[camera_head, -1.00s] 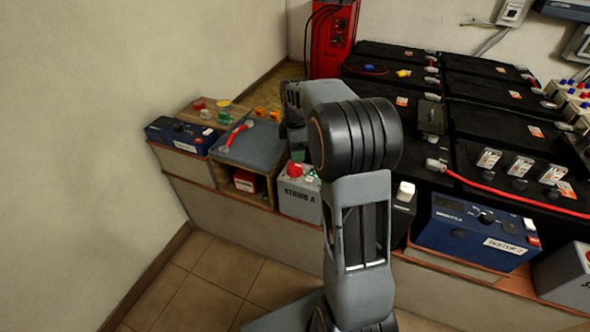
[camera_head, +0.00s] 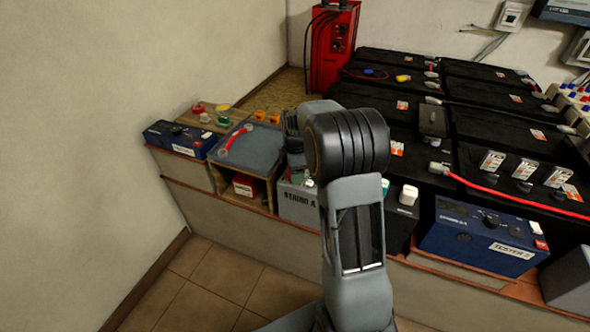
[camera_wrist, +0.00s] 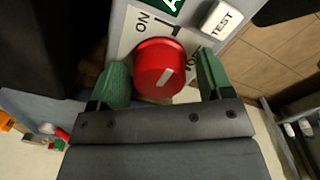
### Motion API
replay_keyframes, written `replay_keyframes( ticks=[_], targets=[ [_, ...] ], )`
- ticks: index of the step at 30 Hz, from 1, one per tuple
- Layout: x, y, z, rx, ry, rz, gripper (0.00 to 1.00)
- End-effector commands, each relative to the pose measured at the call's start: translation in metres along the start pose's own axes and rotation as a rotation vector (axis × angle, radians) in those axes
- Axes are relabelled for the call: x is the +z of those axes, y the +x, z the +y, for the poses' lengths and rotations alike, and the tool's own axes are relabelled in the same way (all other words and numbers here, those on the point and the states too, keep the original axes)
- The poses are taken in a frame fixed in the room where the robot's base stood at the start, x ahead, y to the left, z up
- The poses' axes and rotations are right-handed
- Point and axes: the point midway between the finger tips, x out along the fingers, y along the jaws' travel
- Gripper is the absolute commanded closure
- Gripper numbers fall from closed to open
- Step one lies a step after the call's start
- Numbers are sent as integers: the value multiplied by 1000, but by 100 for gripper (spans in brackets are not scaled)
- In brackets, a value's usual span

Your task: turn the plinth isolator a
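The plinth isolator is a grey box (camera_head: 297,203) marked STRING A at the front edge of the plinth in the head view. Its red knob (camera_wrist: 160,68) shows in the wrist view, with a short pale slanted line on its face. The plate around it is marked ON and OFF, and a white TEST button (camera_wrist: 222,18) sits beside it. My gripper (camera_wrist: 162,62) is open, with one green finger on each side of the knob. The right finger shows a small gap; I cannot tell whether the left one touches. In the head view my arm hides the knob.
Left of the isolator is an open-fronted wooden box (camera_head: 213,178) with a grey lid and red handle, then a blue tester (camera_head: 180,138). A blue tester (camera_head: 481,237) stands right of my arm. Black batteries (camera_head: 500,90) fill the back right.

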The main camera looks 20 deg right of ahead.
Motion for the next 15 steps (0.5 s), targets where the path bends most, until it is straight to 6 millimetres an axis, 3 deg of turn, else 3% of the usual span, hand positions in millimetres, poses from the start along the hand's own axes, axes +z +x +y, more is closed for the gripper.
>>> replay_keyframes(
  ticks=[15],
  targets=[
    [0,0,0,0,0,0,74]
  ],
)
